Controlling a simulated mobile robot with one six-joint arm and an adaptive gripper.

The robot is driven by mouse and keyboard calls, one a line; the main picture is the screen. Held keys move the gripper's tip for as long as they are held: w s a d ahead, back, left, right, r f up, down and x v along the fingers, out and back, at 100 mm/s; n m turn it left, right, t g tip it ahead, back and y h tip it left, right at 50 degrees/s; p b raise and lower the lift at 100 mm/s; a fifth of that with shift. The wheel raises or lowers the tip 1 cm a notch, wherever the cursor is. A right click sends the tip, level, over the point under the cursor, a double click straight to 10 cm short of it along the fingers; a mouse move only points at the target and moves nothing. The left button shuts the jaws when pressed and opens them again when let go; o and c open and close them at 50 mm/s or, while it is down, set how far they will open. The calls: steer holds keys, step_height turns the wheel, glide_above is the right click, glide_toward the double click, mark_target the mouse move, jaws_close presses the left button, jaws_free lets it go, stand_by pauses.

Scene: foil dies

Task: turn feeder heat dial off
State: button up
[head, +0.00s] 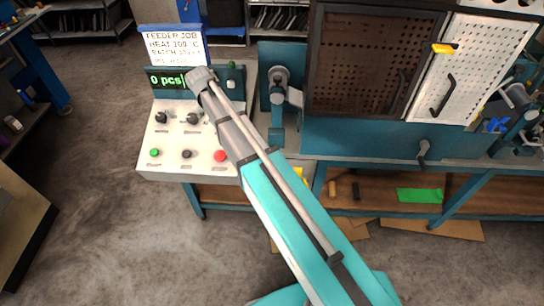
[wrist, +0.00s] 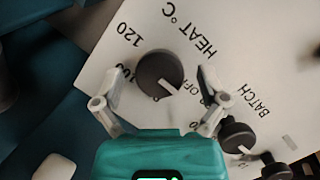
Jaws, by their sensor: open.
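The feeder heat dial (wrist: 160,75) is a dark round knob with a white pointer mark, beside the printed "HEAT °C" in the wrist view. Its pointer slants down and right, on the side where "OFF" is printed; the exact setting is hard to read. "100" and "120" stand to its left and upper left. My gripper (wrist: 161,85) is open, its two pale fingers on either side of the dial with gaps visible. In the head view the control panel (head: 149,165) is partly covered by my arm, and the gripper's fingers cannot be made out there.
A batch dial (wrist: 240,135) sits close to the right finger, with another dark knob (wrist: 275,170) beyond. On the panel's front are a green button (head: 154,153), a dark button (head: 187,154) and a red button (head: 220,155). A display (head: 167,80) and job sign (head: 172,45) stand behind.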

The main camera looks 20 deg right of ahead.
steer(key=m, duration=0.2)
steer(key=m+y, duration=0.1)
steer(key=m, duration=0.2)
steer(key=shift+d+y, duration=0.1)
steer(key=shift+y, duration=0.2)
steer(key=m, duration=0.2)
steer(key=m+y, duration=0.1)
steer(key=m, duration=0.1)
steer(key=shift+m+y+p, duration=0.3)
steer(key=shift+m+p, duration=0.05)
steer(key=shift+m, duration=0.05)
steer(key=shift+r+p, duration=0.4)
steer(key=shift+r, duration=0.05)
step_height(320, 180, up, 13)
steer(key=p, duration=1.3)
steer(key=s+d+f+n+b, duration=0.1)
steer(key=s+d+f+b, duration=0.3)
steer(key=s, duration=0.3)
steer(key=s+d+f+n+b, duration=0.2)
steer(key=s+d+f+b, duration=0.1)
steer(key=s+f+b, duration=0.2)
steer(key=s+d+f+n+b, duration=0.2)
steer(key=s+d+f+b, duration=0.2)
steer(key=s, duration=0.5)
steer(key=shift+s+d+f+b, duration=0.3)
steer(key=shift+s+f+b, duration=0.1)
steer(key=shift+f+b, duration=0.35)
